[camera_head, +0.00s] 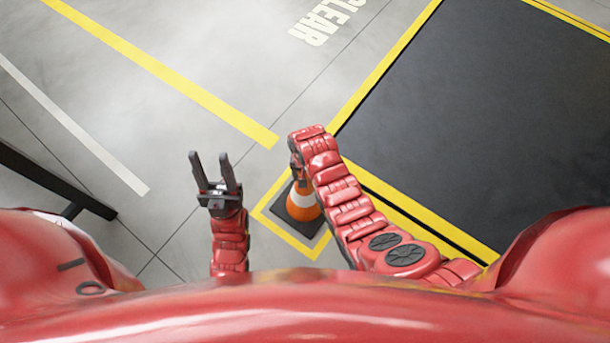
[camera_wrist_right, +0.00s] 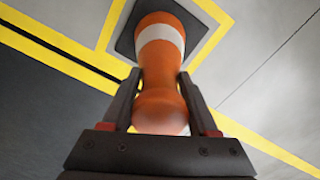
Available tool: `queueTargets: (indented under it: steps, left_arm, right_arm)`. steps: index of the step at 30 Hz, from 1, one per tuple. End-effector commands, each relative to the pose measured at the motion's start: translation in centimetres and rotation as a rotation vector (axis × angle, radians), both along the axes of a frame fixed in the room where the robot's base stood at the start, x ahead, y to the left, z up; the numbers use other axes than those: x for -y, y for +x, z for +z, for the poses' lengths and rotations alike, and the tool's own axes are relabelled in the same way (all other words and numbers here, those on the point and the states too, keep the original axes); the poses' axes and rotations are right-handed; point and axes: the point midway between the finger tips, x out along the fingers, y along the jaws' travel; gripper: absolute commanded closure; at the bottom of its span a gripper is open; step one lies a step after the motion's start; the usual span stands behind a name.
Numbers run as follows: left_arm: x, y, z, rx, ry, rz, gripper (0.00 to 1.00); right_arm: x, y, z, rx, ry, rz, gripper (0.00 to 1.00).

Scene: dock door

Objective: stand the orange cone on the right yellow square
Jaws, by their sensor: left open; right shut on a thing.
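The orange cone (camera_head: 303,205) has a white band and a dark square base (camera_head: 311,227). In the head view it appears upright, inside a yellow square outline (camera_head: 262,218) on the floor. My right arm hides part of the cone and of the square. In the right wrist view the cone (camera_wrist_right: 160,75) lies between the fingers of my right gripper (camera_wrist_right: 158,88), which is shut on its upper part. Whether the base touches the floor I cannot tell. My left gripper (camera_head: 215,172) is open and empty, to the left of the cone.
A large dark panel (camera_head: 480,110) edged with yellow lies at the right. Yellow stripes (camera_head: 160,70) and a white line (camera_head: 75,125) cross the grey floor. A black bar (camera_head: 50,180) stands at the left edge. The floor beyond my left gripper is clear.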

Motion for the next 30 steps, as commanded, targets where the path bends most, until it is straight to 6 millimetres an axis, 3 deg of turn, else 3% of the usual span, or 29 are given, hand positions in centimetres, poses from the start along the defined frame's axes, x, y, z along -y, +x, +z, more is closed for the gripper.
queueTargets:
  steps: [3,4,8,20,26,30]
  left_arm:
    - [0.0,0.0,-0.1,0.000,0.000,0.000,0.53]
    - [0.0,0.0,0.0,0.000,0.000,0.000,0.53]
    - [0.0,0.0,0.0,0.000,0.000,0.000,0.53]
    - [0.0,0.0,0.2,0.000,0.000,0.000,0.53]
    - [0.0,0.0,1.2,0.000,0.000,0.000,0.53]
    - [0.0,0.0,1.9,0.000,0.000,0.000,0.53]
  right_arm:
    - [0.0,0.1,-0.1,0.001,0.001,0.000,1.00]
    - [0.0,0.1,-0.1,0.001,0.001,0.000,0.35]
    - [0.0,0.0,-0.1,0.001,0.001,0.000,0.11]
    - [0.0,0.0,0.5,0.000,0.000,0.000,0.09]
    - [0.0,0.0,3.7,0.002,0.002,-0.001,0.09]
    - [0.0,0.0,6.9,0.001,0.001,0.000,0.09]
